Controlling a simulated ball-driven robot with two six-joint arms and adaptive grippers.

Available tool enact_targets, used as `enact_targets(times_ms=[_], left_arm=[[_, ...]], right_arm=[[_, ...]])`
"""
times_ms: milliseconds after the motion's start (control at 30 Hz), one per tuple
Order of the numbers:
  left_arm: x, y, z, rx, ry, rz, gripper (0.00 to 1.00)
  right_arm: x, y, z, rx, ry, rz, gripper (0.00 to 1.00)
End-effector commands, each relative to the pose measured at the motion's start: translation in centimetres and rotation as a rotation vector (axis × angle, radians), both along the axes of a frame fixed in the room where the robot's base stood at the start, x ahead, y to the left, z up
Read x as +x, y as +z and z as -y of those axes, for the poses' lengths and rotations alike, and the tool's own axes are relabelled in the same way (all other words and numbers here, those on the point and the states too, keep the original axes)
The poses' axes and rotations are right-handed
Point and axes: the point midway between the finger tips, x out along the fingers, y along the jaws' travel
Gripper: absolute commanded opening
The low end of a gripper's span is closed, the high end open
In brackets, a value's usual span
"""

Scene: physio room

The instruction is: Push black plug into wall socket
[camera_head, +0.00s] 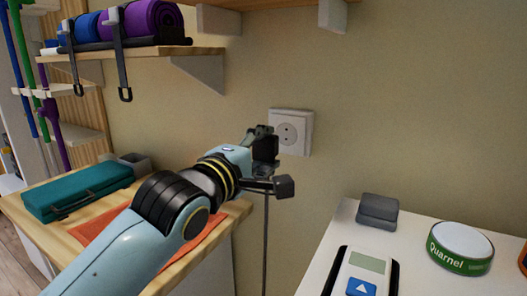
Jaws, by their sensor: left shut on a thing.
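The white wall socket (291,132) is on the beige wall, with its round face and two holes showing. My left gripper (268,158) is just left of and below the socket's face, overlapping its lower left edge in the picture. It is shut on the black plug (265,149), which is hard to tell apart from the dark fingers. A dark cable (265,240) hangs straight down below the gripper. The socket holes are uncovered, and the plug is outside them. The gap between plug and wall cannot be judged. My right gripper is out of view.
A wooden-topped cabinet (238,211) with a teal case (78,190) and an orange cloth is at left. A shelf (140,53) with rolled mats is above left.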

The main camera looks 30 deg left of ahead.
Motion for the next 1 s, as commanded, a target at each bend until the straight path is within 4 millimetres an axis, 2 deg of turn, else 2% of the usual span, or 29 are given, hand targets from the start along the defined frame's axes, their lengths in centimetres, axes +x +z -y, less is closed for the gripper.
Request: enact_targets(times_ms=[233, 700, 1000], left_arm=[[0.6, -0.1, 0.0, 0.0, 0.0, -0.001, 0.19], [4.7, -0.2, -0.3, 0.0, 0.0, -0.002, 0.19], [5.8, -0.1, -0.3, 0.0, 0.0, -0.002, 0.19]], right_arm=[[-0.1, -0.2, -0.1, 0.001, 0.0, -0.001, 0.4], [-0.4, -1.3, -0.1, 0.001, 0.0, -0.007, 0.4], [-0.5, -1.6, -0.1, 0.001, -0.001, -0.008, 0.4]])
